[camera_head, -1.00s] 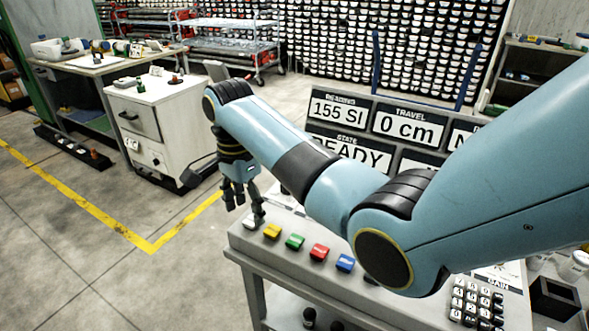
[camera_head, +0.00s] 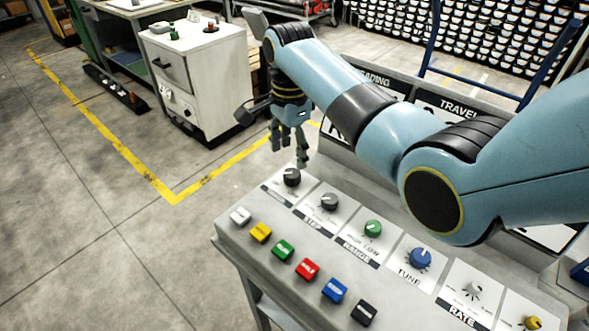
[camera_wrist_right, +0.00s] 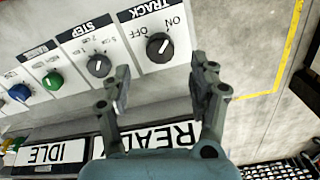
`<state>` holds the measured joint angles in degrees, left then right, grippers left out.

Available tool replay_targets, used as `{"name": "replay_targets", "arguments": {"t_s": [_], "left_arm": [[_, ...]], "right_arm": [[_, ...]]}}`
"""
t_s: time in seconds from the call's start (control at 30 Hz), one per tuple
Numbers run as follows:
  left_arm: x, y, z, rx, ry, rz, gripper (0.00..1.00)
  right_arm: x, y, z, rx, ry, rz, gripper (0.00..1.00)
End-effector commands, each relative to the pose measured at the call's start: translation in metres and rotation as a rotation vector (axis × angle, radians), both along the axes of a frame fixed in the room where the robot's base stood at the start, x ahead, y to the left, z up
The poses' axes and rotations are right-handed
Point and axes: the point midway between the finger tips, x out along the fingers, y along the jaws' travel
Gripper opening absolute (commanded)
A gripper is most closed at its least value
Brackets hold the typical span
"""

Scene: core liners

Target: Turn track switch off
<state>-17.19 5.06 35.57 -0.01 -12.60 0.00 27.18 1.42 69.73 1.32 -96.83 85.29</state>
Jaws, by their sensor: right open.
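The track switch is a black rotary knob (camera_head: 292,177) at the far left end of the console's knob row. In the right wrist view the knob (camera_wrist_right: 160,46) sits under the label TRACK, with ON and OFF printed beside it. My left gripper is not in view.
A grey STEP knob (camera_head: 329,202), a green RANGE knob (camera_head: 373,229) and a blue TUNE knob (camera_head: 421,258) continue the row. Coloured buttons, including a red one (camera_head: 307,269), line the front. Display panels (camera_wrist_right: 150,138) stand behind. A white cabinet (camera_head: 200,80) stands beyond open floor.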

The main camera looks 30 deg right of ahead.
Motion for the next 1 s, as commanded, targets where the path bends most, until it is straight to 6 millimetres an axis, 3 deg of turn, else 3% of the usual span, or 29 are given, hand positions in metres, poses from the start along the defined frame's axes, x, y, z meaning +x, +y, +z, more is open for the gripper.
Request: {"name": "replay_targets", "arguments": {"t_s": [0.1, 0.3, 0.47, 0.73, 1.0], "left_arm": [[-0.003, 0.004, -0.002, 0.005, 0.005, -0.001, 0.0], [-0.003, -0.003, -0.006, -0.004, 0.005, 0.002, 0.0], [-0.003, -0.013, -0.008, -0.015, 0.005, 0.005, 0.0], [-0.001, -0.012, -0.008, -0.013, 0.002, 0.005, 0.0], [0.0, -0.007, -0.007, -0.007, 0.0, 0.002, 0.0]], "right_arm": [[-0.001, 0.0, -0.026, 0.0, 0.003, 0.0, 0.6], [0.0, 0.0, -0.059, 0.0, 0.002, 0.0, 0.6], [0.0, 0.0, -0.071, -0.001, 0.001, 0.0, 0.6], [0.0, -0.001, -0.072, -0.001, -0.001, 0.0, 0.6], [0.0, -0.001, -0.072, -0.001, 0.0, 0.0, 0.28]]}}
